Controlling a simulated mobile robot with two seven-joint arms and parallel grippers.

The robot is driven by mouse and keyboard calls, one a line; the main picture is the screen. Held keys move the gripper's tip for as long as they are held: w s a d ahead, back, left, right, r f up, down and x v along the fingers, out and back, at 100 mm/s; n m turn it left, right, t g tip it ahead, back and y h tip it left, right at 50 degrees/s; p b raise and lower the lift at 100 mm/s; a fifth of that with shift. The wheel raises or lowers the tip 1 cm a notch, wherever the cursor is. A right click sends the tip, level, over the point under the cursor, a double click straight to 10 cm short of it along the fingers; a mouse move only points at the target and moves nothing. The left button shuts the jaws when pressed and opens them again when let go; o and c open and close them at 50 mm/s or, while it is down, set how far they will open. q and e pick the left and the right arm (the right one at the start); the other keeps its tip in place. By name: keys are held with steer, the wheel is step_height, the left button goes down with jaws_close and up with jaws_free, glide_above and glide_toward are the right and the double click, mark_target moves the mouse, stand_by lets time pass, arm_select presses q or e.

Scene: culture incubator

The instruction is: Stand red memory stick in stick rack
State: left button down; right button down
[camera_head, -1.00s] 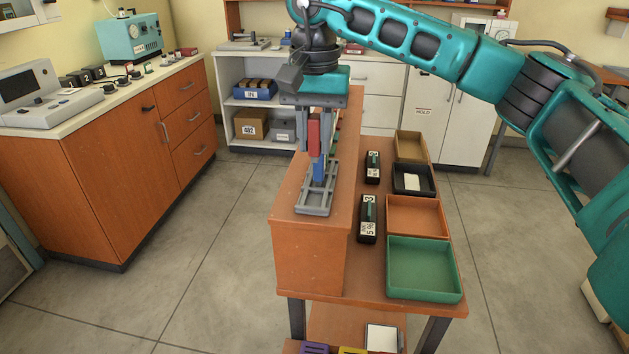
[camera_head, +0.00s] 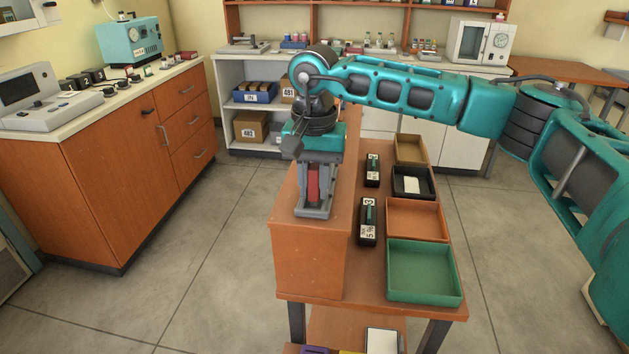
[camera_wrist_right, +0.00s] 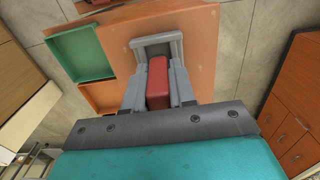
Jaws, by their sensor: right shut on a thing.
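The red memory stick (camera_head: 313,183) is upright between the fingers of my right gripper (camera_head: 314,186), which is shut on it. The stick also shows in the right wrist view (camera_wrist_right: 158,83), between the two grey fingers. The grey stick rack (camera_head: 313,212) stands on the raised wooden shelf, and the gripper is low over it. The stick's lower end is at the rack, but I cannot tell how deep it sits. The rack's near end also shows in the right wrist view (camera_wrist_right: 157,41). The blue part seen in the rack earlier is hidden now. My left gripper is not in view.
Right of the raised shelf (camera_head: 308,258) are two black labelled holders (camera_head: 368,232), a green tray (camera_head: 425,298), an orange tray (camera_head: 440,220), a black tray (camera_head: 428,192) and a brown tray (camera_head: 424,148). A wooden cabinet (camera_head: 110,190) stands at the left.

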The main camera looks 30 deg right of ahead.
steer(key=c, duration=0.9)
jaws_free()
steer(key=shift+c, duration=0.2)
